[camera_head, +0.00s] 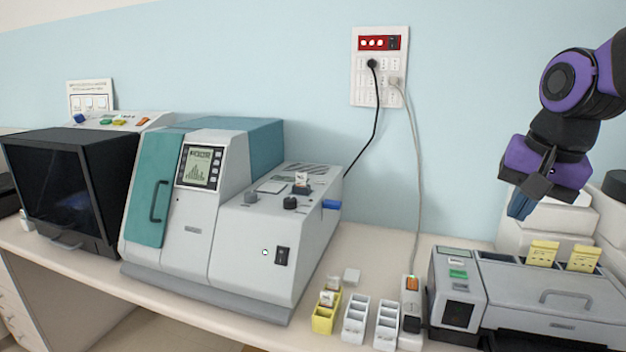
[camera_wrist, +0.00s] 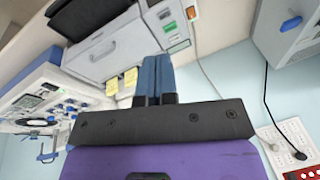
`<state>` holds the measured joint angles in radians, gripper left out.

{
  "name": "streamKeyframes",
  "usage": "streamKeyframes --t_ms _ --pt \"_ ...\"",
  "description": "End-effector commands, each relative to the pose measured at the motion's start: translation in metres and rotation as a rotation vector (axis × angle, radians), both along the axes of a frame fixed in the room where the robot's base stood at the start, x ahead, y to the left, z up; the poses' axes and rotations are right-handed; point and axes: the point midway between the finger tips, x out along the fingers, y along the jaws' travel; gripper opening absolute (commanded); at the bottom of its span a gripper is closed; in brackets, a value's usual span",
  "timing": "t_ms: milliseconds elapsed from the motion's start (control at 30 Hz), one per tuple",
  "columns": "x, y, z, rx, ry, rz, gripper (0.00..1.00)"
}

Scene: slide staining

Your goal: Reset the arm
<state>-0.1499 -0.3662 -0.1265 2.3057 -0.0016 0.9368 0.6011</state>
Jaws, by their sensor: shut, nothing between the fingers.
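My gripper (camera_head: 520,205) hangs at the right of the head view, with its blue fingers pointing down. It is in the air above the bench, over the grey machine with two yellow racks. In the wrist view the blue fingers (camera_wrist: 157,76) are pressed together with nothing between them. My purple and black arm comes in from the upper right corner of the head view.
The grey machine (camera_head: 560,318) holds yellow racks (camera_head: 543,253). A teal and grey machine (camera_head: 245,235) stands mid-bench, a black-fronted box (camera_head: 62,190) at left. Small racks, one yellow (camera_head: 325,318), stand at the front edge. Cables hang from the wall panel (camera_head: 379,85).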

Motion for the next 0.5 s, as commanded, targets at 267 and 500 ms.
streamKeyframes --t_ms 267,500 --pt "-0.076 -0.003 0.006 -0.121 -0.137 0.312 0.0" --pt "-0.113 -0.001 0.0 -0.226 -0.2 0.489 0.0"
